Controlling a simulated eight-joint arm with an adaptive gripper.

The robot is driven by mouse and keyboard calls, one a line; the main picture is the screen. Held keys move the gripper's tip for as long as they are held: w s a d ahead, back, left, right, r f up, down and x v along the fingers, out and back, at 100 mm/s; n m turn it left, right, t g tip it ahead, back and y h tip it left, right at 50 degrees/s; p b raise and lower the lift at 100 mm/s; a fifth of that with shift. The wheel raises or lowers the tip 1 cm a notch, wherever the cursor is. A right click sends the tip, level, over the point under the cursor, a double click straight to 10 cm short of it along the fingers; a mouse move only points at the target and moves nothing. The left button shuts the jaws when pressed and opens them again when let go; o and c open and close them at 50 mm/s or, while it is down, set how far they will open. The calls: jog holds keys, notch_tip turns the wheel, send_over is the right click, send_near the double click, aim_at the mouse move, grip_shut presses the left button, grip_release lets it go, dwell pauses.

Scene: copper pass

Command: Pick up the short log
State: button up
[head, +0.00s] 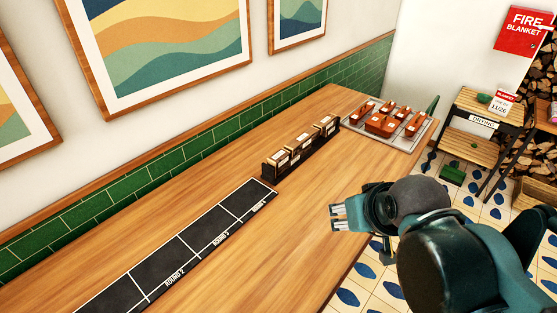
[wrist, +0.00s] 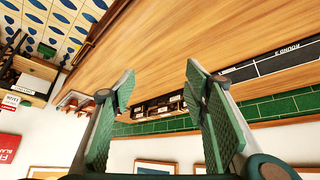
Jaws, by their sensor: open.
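I cannot single out a short log in either view. Several cut logs are stacked in a woodpile (head: 543,90) against the wall at the far right of the head view, beyond the wooden counter. My gripper (head: 336,218) is open and empty above the right part of the counter, well apart from the woodpile. In the wrist view its two green-padded fingers (wrist: 160,72) are spread wide, with bare counter and the rack beyond them and nothing between the pads.
A wooden stand labelled DRYING (head: 482,122) is at the back right. The counter's front middle is clear.

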aim_at(275, 157)
jog(key=w+a+f+n+h, duration=0.1)
jog(key=w+a+n+h, duration=0.15)
jog(key=w+n, duration=0.7)
jog(key=w+a+f+n+h, duration=0.15)
jog(key=w+n+h, duration=0.35)
jog(key=w, duration=0.8)
jog(key=w+a+f+n+t+h, duration=0.2)
jog(key=w+a+f+n, duration=0.1)
jog(key=a+n, duration=0.3)
jog(key=w+a+f+n+t+h, duration=0.1)
jog(key=w+a+f+n+t, duration=0.1)
jog(key=w+a+n, duration=0.4)
jog(key=shift+w+a+f+h, duration=0.3)
jog(key=shift+a+f, duration=0.45)
jog(key=shift+a, duration=1.5)
jog(key=shift+d, duration=0.1)
jog(key=shift+b+x, duration=0.3)
jog(key=shift+x, duration=0.9)
